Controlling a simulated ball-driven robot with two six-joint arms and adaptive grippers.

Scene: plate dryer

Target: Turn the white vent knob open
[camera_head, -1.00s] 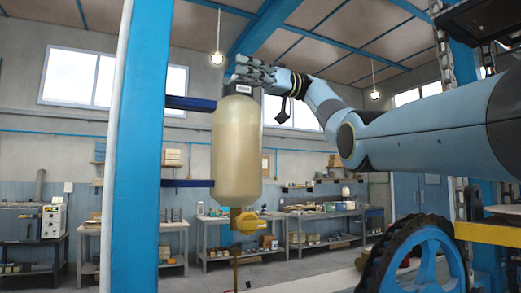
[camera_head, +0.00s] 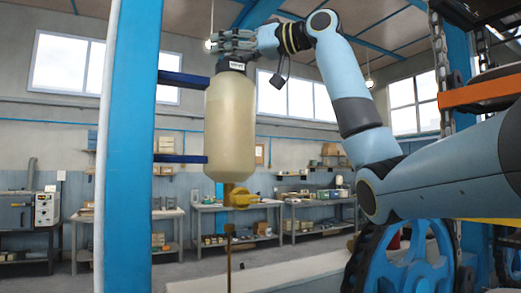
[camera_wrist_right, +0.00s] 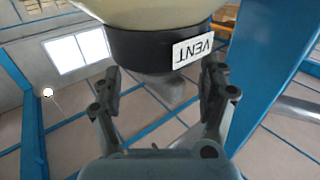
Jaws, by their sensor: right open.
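A tall cream tank (camera_head: 230,130) hangs beside a blue post. Its black top collar (camera_wrist_right: 150,47) carries a white VENT label (camera_wrist_right: 193,48), which also shows small in the head view (camera_head: 236,65). In the right wrist view, a greyish-white vent knob (camera_wrist_right: 174,90) sticks out from the collar. My right gripper (camera_wrist_right: 162,80) is open, one finger on each side of the knob. I see gaps beside the knob and no clear contact. In the head view my right gripper (camera_head: 234,43) is at the tank's top and hides the knob. My left gripper is not in view.
Dark blue brackets (camera_head: 183,159) join the tank to the blue post (camera_head: 132,150). A yellow valve handle (camera_head: 241,198) sits under the tank. A large blue wheel (camera_head: 408,262) stands at lower right, below my right arm. Workbenches line the far wall.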

